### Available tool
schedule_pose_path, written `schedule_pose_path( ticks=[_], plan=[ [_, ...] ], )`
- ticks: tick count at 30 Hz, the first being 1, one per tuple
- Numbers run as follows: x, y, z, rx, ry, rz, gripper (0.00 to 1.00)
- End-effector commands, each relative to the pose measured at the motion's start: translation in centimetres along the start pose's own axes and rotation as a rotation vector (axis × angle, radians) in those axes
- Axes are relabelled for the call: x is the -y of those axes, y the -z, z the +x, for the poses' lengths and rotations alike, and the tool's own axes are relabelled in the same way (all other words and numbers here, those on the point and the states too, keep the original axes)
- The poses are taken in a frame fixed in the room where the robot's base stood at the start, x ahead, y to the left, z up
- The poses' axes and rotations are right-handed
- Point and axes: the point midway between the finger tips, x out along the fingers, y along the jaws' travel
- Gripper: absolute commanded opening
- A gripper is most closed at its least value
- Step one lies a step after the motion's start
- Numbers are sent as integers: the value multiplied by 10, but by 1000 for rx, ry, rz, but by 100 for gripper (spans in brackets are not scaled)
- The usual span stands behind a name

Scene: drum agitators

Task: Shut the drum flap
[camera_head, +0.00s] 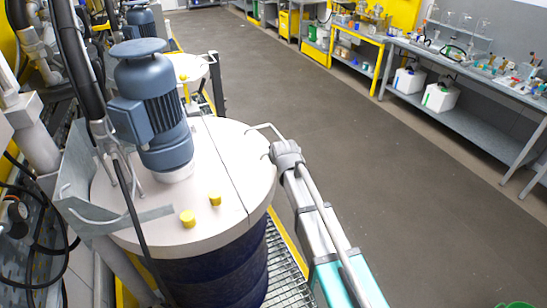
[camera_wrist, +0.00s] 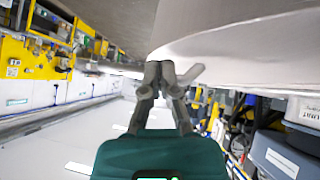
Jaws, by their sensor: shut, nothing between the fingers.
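The near drum (camera_head: 215,270) is dark blue with a pale round lid (camera_head: 135,215). A dark seam crosses the lid, and the flap (camera_head: 232,160) is the section right of it. The flap looks flat and about level with the rest of the lid; I cannot tell whether a small gap is left. A thin bent handle (camera_head: 265,126) sticks out at its right edge. My gripper (camera_head: 268,153) is at the flap's right rim, just below the handle. In the wrist view my gripper (camera_wrist: 160,66) is shut and empty, close under the pale rim (camera_wrist: 235,50); contact is unclear.
A blue motor (camera_head: 150,110) stands on the lid, with two yellow caps (camera_head: 188,218) in front of it. Hoses and pipes crowd the left. Another drum (camera_head: 185,68) stands behind.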

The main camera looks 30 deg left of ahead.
Motion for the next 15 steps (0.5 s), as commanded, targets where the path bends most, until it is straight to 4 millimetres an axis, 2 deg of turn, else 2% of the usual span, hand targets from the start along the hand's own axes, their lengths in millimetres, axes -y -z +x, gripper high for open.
schedule_pose_path(
  ticks=[12,15],
  plan=[
    [-9,27,-25,-7,-1,1,0],
    [-10,26,-38,-7,-1,1,0]
  ],
)
